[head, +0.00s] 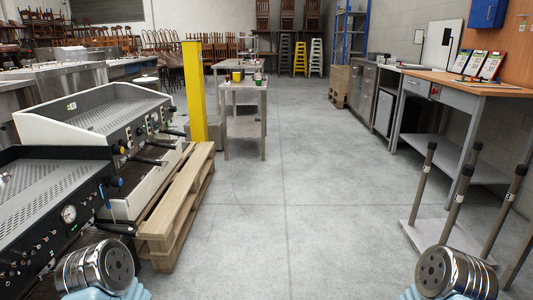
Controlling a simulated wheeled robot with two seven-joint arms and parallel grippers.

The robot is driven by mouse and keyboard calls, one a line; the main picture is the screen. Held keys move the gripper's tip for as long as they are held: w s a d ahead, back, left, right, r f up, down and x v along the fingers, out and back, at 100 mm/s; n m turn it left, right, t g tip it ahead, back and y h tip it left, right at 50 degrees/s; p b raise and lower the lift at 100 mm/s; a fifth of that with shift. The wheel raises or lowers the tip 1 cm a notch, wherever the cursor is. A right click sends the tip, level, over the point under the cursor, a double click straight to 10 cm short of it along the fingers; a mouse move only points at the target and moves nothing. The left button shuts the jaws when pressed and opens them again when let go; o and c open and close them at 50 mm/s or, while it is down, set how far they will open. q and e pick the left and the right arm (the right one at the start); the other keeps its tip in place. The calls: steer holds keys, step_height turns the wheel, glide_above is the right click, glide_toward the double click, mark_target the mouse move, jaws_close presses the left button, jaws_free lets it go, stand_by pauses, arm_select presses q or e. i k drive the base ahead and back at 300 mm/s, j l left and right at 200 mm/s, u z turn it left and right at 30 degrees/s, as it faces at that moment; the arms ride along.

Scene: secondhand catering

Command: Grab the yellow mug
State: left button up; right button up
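A small yellow object (237,77), likely the yellow mug, stands on a narrow metal table (243,86) in the middle distance, left of centre. It is too small to make out a handle. No gripper fingers show in the head view. Only rounded silver parts of my own arms show at the bottom left and bottom right. The table is well ahead of me, and nothing of mine is near the yellow object.
Coffee machines (110,115) and a wooden pallet (180,205) line the left, with a yellow post (194,92) behind. An upturned table (440,235) with raised legs and a wood-topped workbench (470,83) stand right. The central floor (300,190) is clear.

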mark_target(235, 76)
steer(key=i, duration=1.35)
steer(key=i+u, duration=0.1)
steer(key=i, duration=1.2)
steer(key=i+j, duration=0.1)
steer(key=i, duration=0.4)
steer(key=i+j, duration=0.15)
steer(key=i, duration=0.3)
steer(key=i+j, duration=0.1)
steer(key=i, duration=0.4)
steer(key=i+j+z, duration=0.1)
steer(key=i, duration=0.35)
steer(key=i+l+z, duration=0.45)
steer(key=i+z, duration=0.3)
steer(key=i, duration=0.2)
steer(key=i+l+z, duration=0.1)
steer(key=i+z, duration=0.15)
steer(key=i, duration=1.15)
steer(key=i+l+u, duration=0.1)
steer(key=i+u, duration=0.35)
steer(key=i+l+u, duration=0.7)
steer(key=i+u, duration=0.15)
